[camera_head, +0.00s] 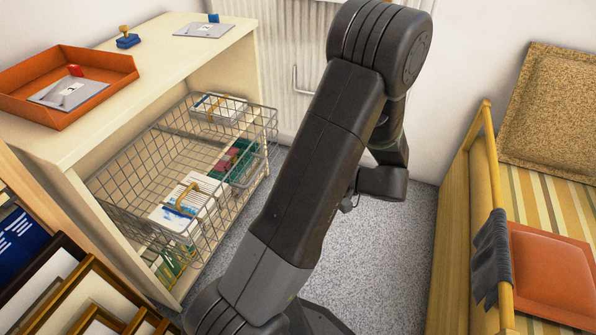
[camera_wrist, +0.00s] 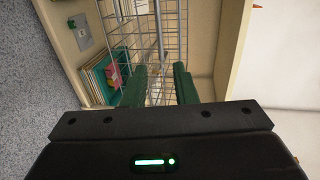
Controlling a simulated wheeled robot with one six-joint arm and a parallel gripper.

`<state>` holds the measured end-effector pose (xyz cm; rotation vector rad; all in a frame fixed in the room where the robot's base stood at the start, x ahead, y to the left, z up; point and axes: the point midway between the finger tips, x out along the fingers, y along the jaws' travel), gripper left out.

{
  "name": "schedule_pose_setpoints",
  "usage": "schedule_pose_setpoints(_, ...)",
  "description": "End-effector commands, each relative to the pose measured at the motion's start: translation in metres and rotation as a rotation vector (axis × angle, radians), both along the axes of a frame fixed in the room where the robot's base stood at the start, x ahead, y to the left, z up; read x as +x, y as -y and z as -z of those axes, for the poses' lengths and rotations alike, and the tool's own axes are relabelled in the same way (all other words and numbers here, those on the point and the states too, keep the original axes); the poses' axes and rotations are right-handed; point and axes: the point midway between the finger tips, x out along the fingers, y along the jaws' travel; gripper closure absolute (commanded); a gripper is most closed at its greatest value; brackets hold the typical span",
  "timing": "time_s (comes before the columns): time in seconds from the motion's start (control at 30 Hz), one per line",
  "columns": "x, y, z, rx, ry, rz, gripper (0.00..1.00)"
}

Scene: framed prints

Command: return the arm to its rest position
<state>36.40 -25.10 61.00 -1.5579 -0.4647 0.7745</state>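My arm (camera_head: 315,160) rises from the bottom of the head view, bends at the top, and its forearm hangs down behind the upper link. My wrist (camera_head: 382,182) is right of the wire basket, above the grey carpet; its fingers are mostly hidden there. In the wrist view my gripper (camera_wrist: 160,68) shows two green fingers with a clear gap and nothing held between them. The wire basket (camera_wrist: 160,30) shows beyond the fingers, apart from them as far as I can tell.
The pulled-out wire basket (camera_head: 140,165) holds several packets and books. The shelf unit (camera_head: 170,55) bears an orange tray (camera_head: 110,62). Picture frames (camera_head: 60,285) stand at lower left. A wooden bench (camera_head: 455,240) with cushions is at right. Carpet (camera_head: 385,270) between is clear.

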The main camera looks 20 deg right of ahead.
Motion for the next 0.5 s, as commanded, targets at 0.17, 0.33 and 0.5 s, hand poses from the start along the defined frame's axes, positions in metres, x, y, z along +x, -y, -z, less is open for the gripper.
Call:
schedule_pose_setpoints(0.17, 0.0, 0.0, 0.0, 0.0, 0.0, 0.0, 0.74)
schedule_pose_setpoints(0.33, 0.003, -0.003, 0.001, -0.001, 0.0, -0.001, 0.74)
schedule_pose_setpoints(0.5, 0.017, -0.017, 0.006, 0.0, 0.0, -0.003, 0.74)
